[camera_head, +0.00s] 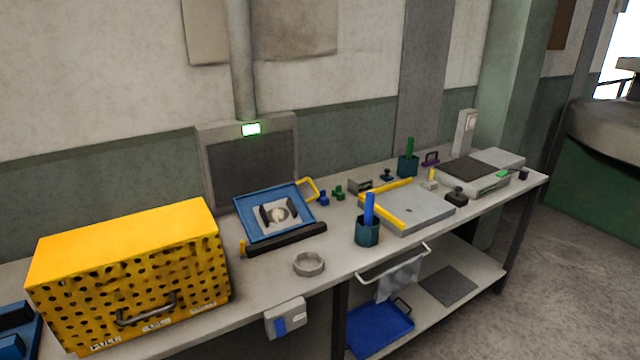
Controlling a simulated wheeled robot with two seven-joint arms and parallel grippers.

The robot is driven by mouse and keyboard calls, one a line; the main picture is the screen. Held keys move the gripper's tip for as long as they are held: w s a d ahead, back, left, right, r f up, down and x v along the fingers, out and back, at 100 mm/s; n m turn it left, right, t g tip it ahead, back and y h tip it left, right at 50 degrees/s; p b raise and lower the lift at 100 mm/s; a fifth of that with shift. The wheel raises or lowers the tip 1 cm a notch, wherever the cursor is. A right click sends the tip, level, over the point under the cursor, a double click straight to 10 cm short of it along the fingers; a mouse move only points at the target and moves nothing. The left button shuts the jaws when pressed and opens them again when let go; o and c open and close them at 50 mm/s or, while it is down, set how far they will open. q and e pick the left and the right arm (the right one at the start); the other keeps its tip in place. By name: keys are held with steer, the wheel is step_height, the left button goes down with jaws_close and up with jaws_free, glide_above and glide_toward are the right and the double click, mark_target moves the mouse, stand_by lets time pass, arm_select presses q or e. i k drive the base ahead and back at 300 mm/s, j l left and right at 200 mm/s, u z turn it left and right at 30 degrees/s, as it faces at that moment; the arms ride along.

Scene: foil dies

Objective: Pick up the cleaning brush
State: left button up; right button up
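No item can be told for certain as the cleaning brush. A blue upright handle (369,208) stands in a dark teal cup (367,234) near the front edge of the bench, right of centre. A green upright handle (409,146) stands in a second teal cup (408,166) farther back. The lower ends of both handles are hidden inside the cups. Neither of my grippers shows in the head view.
A blue tilted frame (259,230), a grey ring (309,265) and a grey plate with yellow bars (425,205) lie near the cups. A lower shelf (435,310) holds a blue tray (378,328).

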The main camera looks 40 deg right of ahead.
mark_target(369, 201)
steer(key=z, duration=1.7)
steer(key=i+l+u, duration=0.15)
